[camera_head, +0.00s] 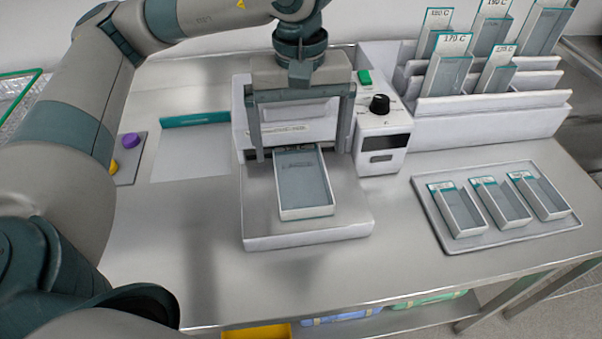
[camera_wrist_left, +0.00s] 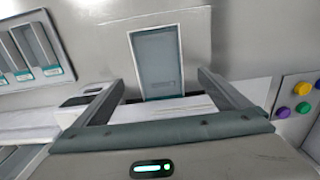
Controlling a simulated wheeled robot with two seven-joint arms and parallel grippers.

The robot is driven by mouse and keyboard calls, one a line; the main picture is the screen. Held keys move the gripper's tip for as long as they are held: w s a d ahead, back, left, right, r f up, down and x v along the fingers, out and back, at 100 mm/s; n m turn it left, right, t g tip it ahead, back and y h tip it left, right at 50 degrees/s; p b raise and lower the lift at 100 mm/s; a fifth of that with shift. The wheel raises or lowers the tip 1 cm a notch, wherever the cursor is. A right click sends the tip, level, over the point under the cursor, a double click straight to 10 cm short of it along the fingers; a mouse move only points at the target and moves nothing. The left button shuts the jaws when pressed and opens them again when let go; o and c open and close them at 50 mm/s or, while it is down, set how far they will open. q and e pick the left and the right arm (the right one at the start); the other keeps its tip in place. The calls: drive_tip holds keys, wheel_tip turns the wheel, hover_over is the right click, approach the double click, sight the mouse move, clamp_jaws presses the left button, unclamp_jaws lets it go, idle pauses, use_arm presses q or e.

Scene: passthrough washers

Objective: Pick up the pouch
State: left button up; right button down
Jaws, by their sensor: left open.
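A pouch (camera_head: 303,185), a flat grey-blue packet with a pale border, lies on the front bed of the white sealing machine (camera_head: 352,222). Its far end reaches the machine's slot. It also shows in the wrist view (camera_wrist_left: 155,62). My left gripper (camera_head: 300,155) is over the machine, fingers pointing down and wide apart. It is open and empty, with one finger on each side of the pouch's far end, apart from it. My right gripper is not in view.
A control box (camera_head: 383,140) with a black knob stands right of the machine. Behind it, a white rack (camera_head: 490,115) holds several temperature-labelled pouches. A grey tray (camera_head: 480,240) with three pouches lies at right. Purple and yellow buttons (camera_head: 127,155) are at left. The table front is clear.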

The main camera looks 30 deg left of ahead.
sight(301, 172)
use_arm(q)
drive_tip(key=shift+f, duration=1.15)
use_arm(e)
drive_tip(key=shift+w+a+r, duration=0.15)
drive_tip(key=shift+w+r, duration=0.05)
use_arm(q)
drive_tip(key=shift+f, duration=0.15)
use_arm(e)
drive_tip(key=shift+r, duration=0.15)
use_arm(q)
drive_tip(key=shift+f+p, duration=0.3)
drive_tip(key=shift+p, duration=0.15)
drive_tip(key=shift+w+f+p, duration=0.15)
drive_tip(key=shift+f+p, duration=0.4)
drive_tip(key=shift+f, duration=1.6)
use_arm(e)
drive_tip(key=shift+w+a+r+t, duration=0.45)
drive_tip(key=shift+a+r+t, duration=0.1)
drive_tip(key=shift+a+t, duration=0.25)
use_arm(q)
drive_tip(key=c, duration=1.1)
